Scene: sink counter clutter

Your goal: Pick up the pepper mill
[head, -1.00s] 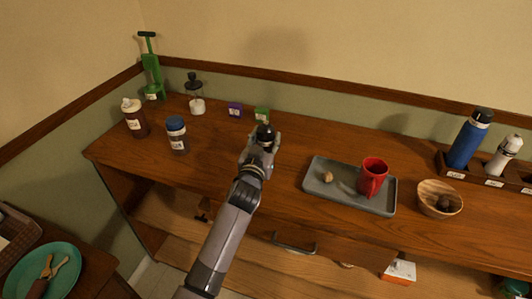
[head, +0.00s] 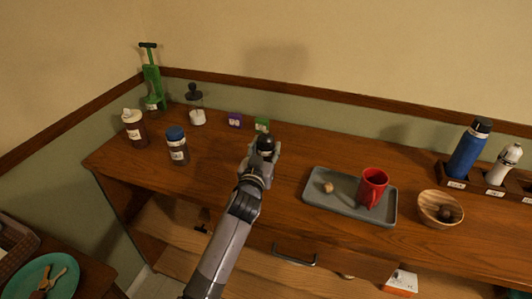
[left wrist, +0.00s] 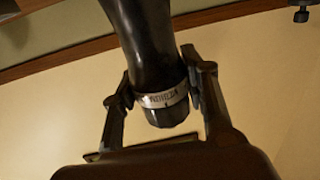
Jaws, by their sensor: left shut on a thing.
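The pepper mill is a dark, glossy, waisted piece with a pale lettered band near one end. In the left wrist view the mill (left wrist: 154,50) sits between the two fingers of my left gripper (left wrist: 162,92), which press on it from both sides at the band. In the head view only the mill's dark rounded top (head: 265,143) shows, with my left gripper (head: 263,153) around it over the counter. The gripper and arm hide the rest of the mill and its base, so I cannot tell whether it touches the counter. My right gripper is not in view.
A blue-lidded jar (head: 178,149) is to the left. Bare counter lies between gripper and jar.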

